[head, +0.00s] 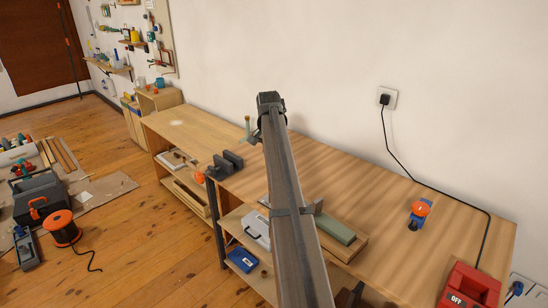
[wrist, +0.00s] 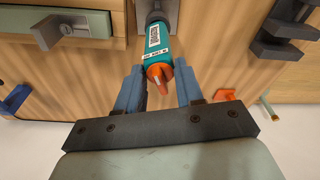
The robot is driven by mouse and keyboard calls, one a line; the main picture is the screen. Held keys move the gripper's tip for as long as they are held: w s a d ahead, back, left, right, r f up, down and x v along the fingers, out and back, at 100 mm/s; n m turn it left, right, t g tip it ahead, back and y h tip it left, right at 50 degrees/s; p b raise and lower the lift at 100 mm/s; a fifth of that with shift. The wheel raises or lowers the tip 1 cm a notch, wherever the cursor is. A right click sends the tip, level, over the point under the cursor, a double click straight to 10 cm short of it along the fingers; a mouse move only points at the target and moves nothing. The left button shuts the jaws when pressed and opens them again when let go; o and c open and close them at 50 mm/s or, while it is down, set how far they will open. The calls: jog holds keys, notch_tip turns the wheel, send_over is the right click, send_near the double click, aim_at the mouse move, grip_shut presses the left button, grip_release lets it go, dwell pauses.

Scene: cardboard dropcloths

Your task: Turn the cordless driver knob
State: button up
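The cordless driver (wrist: 153,44) shows in the wrist view, with a teal body, a white label and an orange knob (wrist: 160,73) with a raised ridge at its near end. My gripper (wrist: 160,80) has its two blue-grey fingers apart, one on each side of the knob. Gaps show between the fingers and the knob, and I see no clear contact. The far end of the driver meets a grey part at the top edge. In the head view my arm crosses the bench, and the driver and my fingers cannot be made out there.
A vise (head: 225,164) stands left of my arm. A green block (head: 335,229) lies on the right. A blue item with a round orange top (head: 420,209) and a red box (head: 470,288) stand farther right. A black cord (head: 410,170) runs from the wall socket. Bare bench lies between.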

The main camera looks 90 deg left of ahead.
jog(key=shift+r, duration=3)
